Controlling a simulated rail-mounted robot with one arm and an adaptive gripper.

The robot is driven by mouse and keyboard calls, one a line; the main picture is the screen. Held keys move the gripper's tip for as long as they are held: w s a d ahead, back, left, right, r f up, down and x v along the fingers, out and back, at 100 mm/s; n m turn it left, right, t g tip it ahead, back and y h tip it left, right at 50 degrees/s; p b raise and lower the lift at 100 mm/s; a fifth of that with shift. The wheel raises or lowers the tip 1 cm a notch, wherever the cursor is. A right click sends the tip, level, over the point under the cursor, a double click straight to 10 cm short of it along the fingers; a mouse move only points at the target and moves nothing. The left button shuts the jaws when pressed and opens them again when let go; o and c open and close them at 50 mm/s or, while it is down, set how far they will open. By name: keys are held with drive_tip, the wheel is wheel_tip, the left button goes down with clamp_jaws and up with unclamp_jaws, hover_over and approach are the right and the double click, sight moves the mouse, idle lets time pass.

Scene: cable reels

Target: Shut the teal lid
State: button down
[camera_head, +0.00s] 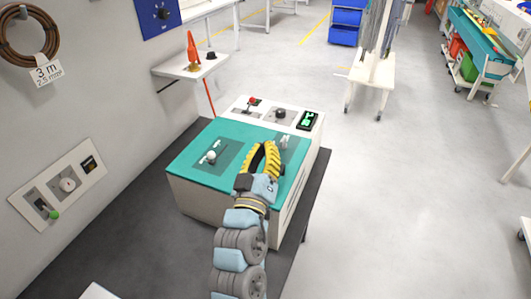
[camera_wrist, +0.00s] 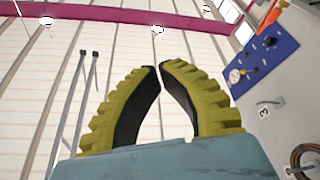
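The teal lid (camera_head: 190,153) is on top of a pale box (camera_head: 200,197) in the head view. It looks flat on the box, with no clear gap along its visible edges. It has a darker window area and a white knob (camera_head: 211,157). My gripper (camera_head: 266,145) appears over the lid's right part, hiding some of it. I cannot tell whether it touches the lid. In the wrist view, my gripper's yellow fingers (camera_wrist: 160,66) curve together with their tips almost meeting and nothing between them. The lid is not in the wrist view, which faces the ceiling.
Behind the lid is a white control strip with a red-tipped lever (camera_head: 252,101) and a green display (camera_head: 307,120). A wall panel (camera_head: 62,186) with a green-knobbed lever is at left. A white trolley (camera_head: 371,75) stands farther back.

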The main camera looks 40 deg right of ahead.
drive_tip(key=w+a+b+v, duration=0.1)
drive_tip(key=v, duration=0.9)
drive_tip(key=shift+w+f, duration=0.3)
drive_tip(key=shift+f, duration=0.1)
drive_tip(key=shift+w, duration=0.1)
